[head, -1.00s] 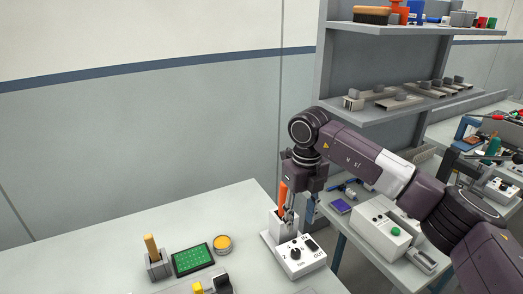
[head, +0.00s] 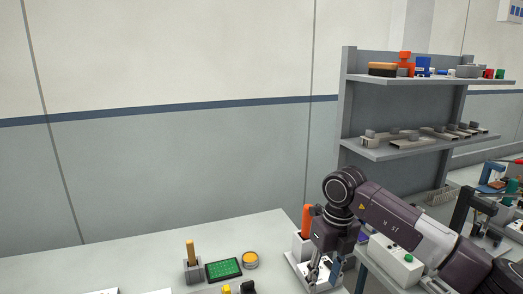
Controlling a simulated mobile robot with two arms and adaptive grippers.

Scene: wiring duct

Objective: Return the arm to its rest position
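My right arm comes in from the right, and its gripper (head: 323,275) points down over the white box at the right end of the near table. Its fingers look apart, with nothing seen between them. An orange-handled tool (head: 306,220) stands upright in a white holder (head: 300,246) just left of the gripper, apart from the fingers. The gripper and wrist hide much of the white box (head: 300,270). My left gripper is not in view.
On the near table (head: 130,268) are a yellow-handled tool in a grey holder (head: 192,268), a green board (head: 223,269) and a round yellow-topped tin (head: 250,260). A grey shelf unit (head: 400,152) stands behind my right arm. The air to the left is clear.

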